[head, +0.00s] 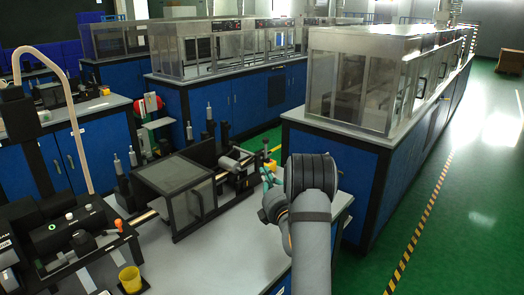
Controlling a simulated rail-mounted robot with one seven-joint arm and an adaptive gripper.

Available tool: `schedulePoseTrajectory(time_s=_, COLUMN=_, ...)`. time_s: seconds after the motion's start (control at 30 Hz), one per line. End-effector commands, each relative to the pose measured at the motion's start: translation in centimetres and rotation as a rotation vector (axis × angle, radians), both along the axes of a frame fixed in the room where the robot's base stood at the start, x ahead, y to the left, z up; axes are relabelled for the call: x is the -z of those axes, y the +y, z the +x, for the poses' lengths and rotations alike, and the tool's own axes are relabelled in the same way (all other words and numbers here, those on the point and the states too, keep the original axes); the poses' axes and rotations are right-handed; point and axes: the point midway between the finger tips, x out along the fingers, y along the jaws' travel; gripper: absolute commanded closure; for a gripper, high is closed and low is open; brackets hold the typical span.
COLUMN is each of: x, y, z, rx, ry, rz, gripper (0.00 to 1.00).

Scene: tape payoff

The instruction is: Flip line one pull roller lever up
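A roller assembly (236,163) with a pale cylinder and dark brackets stands on the bench, just right of a clear-covered box. I take it to be the pull roller, but its lever is too small to make out. My grey arm (312,205) rises in front of the bench and bends left beside the roller assembly. A small teal part (267,179) shows between the two; I cannot tell what it belongs to. My gripper's fingers cannot be made out, and my arm hides part of the area right of the rollers.
The dark-framed clear box (182,190) stands left of the rollers. A black machine (65,235) and yellow cup (130,279) are at lower left. Slim upright posts (210,118) stand behind. A long blue cabinet (335,160) is at right; green floor (465,220) is clear beyond.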

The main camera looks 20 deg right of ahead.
Motion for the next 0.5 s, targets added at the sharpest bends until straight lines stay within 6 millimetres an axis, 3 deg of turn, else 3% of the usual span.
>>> schedulePoseTrajectory(time_s=0.27, x=-0.1, y=-0.1, z=0.2, rx=0.000, ry=0.000, rz=0.000, gripper=1.00)
schedulePoseTrajectory(time_s=0.5, x=-0.6, y=-0.4, z=3.0, rx=-0.001, ry=0.000, rz=0.000, gripper=1.00)
